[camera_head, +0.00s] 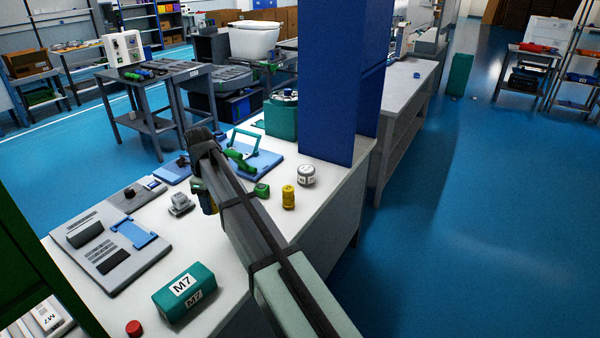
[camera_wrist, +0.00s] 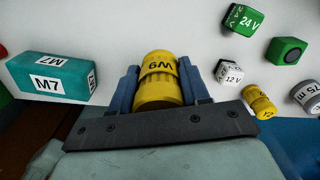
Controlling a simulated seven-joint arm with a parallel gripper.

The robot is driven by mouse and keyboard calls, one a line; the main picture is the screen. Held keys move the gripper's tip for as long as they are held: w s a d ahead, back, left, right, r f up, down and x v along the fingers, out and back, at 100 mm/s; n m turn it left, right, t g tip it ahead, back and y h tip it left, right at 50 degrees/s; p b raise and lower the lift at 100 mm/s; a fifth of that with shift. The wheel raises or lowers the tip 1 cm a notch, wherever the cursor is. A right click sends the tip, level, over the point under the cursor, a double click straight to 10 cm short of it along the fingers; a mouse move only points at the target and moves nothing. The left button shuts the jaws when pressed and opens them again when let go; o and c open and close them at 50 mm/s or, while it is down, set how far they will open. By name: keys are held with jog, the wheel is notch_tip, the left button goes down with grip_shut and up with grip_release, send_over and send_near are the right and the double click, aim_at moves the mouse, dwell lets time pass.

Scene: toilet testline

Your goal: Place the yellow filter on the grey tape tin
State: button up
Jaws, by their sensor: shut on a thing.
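The yellow filter (camera_wrist: 158,80), a ribbed cylinder with a dark-lettered band, is between the two blue fingers of my gripper (camera_wrist: 160,88) in the wrist view. My gripper is shut on it. In the head view, my gripper (camera_head: 208,203) is over the white bench, and only a sliver of the filter shows beside the arm. The grey tape tin (camera_head: 306,175) stands on the bench to the right of my gripper, apart from it. The tin is a short, round, pale-grey can. It also shows in the wrist view (camera_wrist: 307,96), cut off by the right edge.
A smaller yellow cylinder (camera_head: 289,196) stands close to the tin. A green block (camera_head: 262,190) and a white 12 V block (camera_wrist: 229,73) are nearby. A teal M7 box (camera_head: 184,292) is at the bench front. A blue column (camera_head: 340,80) rises behind the tin.

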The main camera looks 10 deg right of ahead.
jog(key=w+d+r, duration=0.3)
jog(key=w+d, duration=1.2)
jog(key=d, duration=0.2)
notch_tip(320, 180, up, 2)
jog(key=m, duration=0.1)
send_over(306, 169)
jog(key=shift+w+f, duration=0.15)
jog(key=shift+f, duration=4.5)
jog(key=shift+f, duration=0.1)
jog(key=o, duration=1.1)
notch_tip(306, 169, up, 12)
jog(key=shift+r, duration=0.1)
